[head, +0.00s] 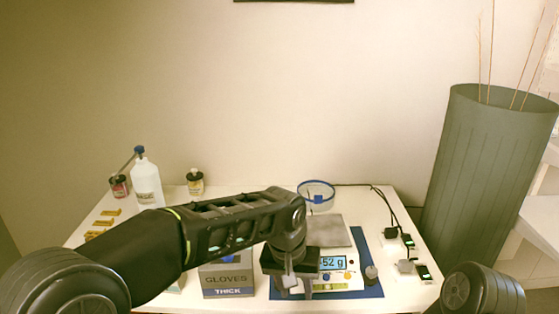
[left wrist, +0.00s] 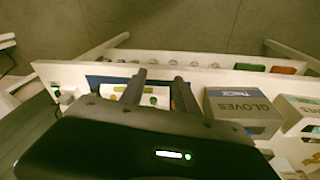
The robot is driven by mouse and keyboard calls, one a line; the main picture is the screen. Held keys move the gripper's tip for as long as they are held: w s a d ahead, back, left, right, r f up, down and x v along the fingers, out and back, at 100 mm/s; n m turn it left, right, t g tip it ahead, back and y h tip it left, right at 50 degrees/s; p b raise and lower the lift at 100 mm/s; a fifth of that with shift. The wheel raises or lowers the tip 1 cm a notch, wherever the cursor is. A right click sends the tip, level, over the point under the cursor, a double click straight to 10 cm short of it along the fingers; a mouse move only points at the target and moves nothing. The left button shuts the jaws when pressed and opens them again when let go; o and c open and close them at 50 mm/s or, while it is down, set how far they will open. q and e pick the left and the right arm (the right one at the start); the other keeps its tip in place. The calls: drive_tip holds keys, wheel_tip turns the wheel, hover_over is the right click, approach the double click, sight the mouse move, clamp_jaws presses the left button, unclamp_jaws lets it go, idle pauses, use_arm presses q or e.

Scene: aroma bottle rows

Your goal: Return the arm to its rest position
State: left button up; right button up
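My left arm reaches in from the left across the table. My left gripper (head: 297,286) hangs over the front of the scale (head: 343,284), partly hiding it. In the left wrist view my left gripper (left wrist: 160,82) has two dark fingers standing apart with nothing held between them; the scale's front panel shows beyond them. The scale's display reads "52 g" as far as it shows. The scale stands on a blue mat (head: 368,288). My right gripper is out of view; only a rounded part of my right arm shows at the lower right.
A gloves box (head: 228,280) stands left of my gripper. A white bottle (head: 146,182), small jars and yellow blocks are at the back left. A blue-rimmed glass bowl (head: 316,192) is behind the scale. Cables and small devices (head: 405,265) lie right. A tall grey bin (head: 487,180) stands beside the table.

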use_arm(q)
drive_tip(key=s+d+f+m+t+h+p, duration=0.1)
drive_tip(key=s+f+t+h, duration=0.15)
drive_tip(key=f, duration=1.55)
drive_tip(key=s+a+f+n+g, duration=0.1)
drive_tip(key=s+a+f, duration=0.3)
drive_tip(key=s, duration=0.3)
drive_tip(key=s+a+f+n+g+p, duration=0.1)
drive_tip(key=s+a+f+n, duration=0.1)
drive_tip(key=s+a+f, duration=0.2)
drive_tip(key=s+a+f+n+g+p, duration=0.1)
drive_tip(key=s+a+f, duration=0.3)
drive_tip(key=s, duration=0.6)
drive_tip(key=shift+f+n, duration=0.6)
drive_tip(key=shift+f, duration=0.35)
